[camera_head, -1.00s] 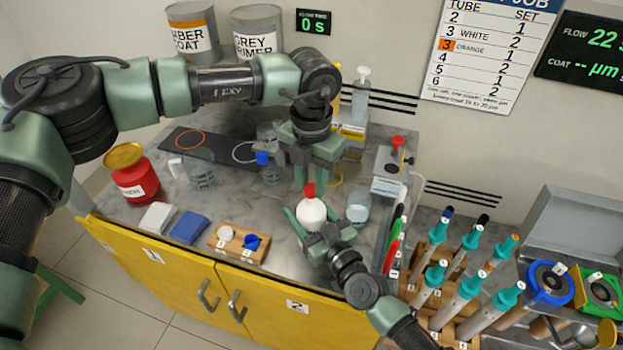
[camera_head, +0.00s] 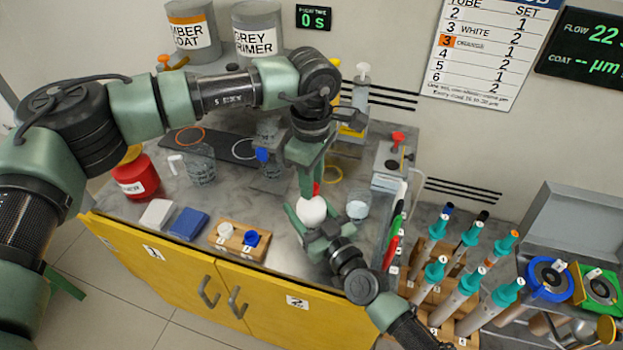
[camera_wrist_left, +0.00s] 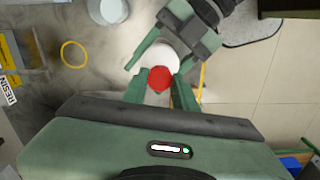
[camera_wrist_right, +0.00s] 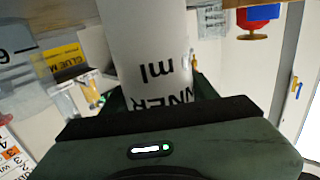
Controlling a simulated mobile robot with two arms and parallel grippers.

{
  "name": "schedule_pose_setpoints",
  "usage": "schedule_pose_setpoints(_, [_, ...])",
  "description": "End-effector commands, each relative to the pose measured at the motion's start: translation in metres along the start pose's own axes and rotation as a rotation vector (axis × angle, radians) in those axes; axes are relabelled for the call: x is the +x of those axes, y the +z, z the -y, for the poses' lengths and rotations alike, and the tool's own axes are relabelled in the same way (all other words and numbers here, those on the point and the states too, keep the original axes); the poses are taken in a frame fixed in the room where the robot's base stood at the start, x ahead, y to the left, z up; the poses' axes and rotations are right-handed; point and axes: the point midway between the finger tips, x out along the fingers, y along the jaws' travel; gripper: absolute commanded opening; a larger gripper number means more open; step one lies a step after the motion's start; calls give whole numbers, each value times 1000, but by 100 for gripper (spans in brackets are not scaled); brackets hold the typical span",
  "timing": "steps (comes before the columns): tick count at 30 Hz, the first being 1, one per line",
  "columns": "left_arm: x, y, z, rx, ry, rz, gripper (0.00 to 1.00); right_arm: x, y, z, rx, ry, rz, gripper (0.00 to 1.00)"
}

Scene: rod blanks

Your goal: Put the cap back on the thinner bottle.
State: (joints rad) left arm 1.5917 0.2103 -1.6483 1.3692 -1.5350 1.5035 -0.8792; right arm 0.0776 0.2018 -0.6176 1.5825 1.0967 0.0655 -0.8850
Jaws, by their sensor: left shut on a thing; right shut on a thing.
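The white thinner bottle (camera_head: 313,213) is near the front edge of the bench, with my right gripper (camera_head: 318,230) shut around its body. In the right wrist view the bottle (camera_wrist_right: 148,50) fills the middle, its printed lettering partly showing. My left gripper (camera_head: 311,192) points down over the bottle top. The red cap (camera_head: 317,189) is mostly hidden behind its finger in the head view. In the left wrist view the cap (camera_wrist_left: 159,79) is between the left fingers, which are shut on it, and overlaps the bottle (camera_wrist_left: 168,55). I cannot tell whether cap and neck touch.
A wooden block (camera_head: 228,248) with a white and a blue piece, blue (camera_head: 188,226) and white (camera_head: 156,213) pads and a red tin (camera_head: 138,185) lie left. A clear beaker (camera_head: 358,206) stands close right of the bottle. Racked teal-topped tubes (camera_head: 463,295) stand right.

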Motion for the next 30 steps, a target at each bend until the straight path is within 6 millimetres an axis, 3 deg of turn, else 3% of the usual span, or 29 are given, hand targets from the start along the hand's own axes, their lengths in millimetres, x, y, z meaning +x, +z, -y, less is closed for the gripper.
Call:
schedule_pose_setpoints(18, [0, -1, 0, 1566, -1, -1, 0, 0, 0, 0, 0, 0, 0, 0])
schedule_pose_setpoints(24, [0, -1, 0, 1873, -2, -2, 0, 0, 0, 0, 0, 0, 1, 0])
schedule_pose_setpoints(30, [0, -1, 0, 1929, -2, -3, 0, 0, 0, 0, 0, 0, 1, 0])
